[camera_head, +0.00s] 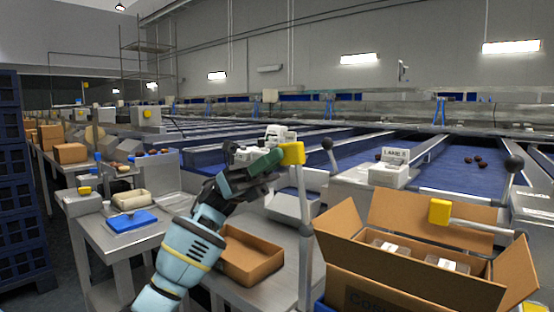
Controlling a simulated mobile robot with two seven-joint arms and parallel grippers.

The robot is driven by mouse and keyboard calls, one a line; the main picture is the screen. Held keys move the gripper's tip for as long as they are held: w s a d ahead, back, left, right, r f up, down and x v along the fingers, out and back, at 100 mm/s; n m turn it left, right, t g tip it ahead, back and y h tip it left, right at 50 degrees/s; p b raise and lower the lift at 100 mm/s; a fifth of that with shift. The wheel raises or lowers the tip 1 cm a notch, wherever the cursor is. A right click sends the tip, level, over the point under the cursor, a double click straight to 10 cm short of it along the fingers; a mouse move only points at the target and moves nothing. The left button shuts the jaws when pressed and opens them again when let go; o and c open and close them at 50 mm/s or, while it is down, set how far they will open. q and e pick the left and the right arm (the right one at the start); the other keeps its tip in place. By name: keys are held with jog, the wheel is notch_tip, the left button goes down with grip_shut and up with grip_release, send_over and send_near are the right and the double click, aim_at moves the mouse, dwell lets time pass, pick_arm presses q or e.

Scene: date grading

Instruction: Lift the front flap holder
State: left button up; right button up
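A flap holder with a yellow end block (292,153) tops an upright grey post left of the open cardboard box (420,287). Another flap holder with a yellow block (439,211) and a grey rod lies across the box opening, against the raised back flap. I cannot tell from its look which one is called front. My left gripper (277,160), with dark green fingers, reaches up to the first yellow block and appears to touch it. Whether its fingers are closed around the block is not clear. The box holds clear packs with white labels. My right gripper is not in view.
A brown open tray (250,257) lies on the metal table behind my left arm. A blue item (131,221) and a beige tray (130,200) are on the left table. Blue conveyors run behind.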

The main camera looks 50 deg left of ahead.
pick_arm(q)
jog(key=shift+a+f, duration=0.1)
jog(key=shift+f, duration=0.05)
jog(key=s+a, duration=0.1)
jog(key=a, duration=0.4)
jog(key=s+a+f, duration=0.1)
jog(key=a, duration=0.4)
jog(key=s+a+f+b, duration=0.1)
jog(key=s+a, duration=0.1)
jog(key=a, duration=0.3)
jog(key=shift+a+f, duration=0.25)
jog(key=shift+a, duration=0.05)
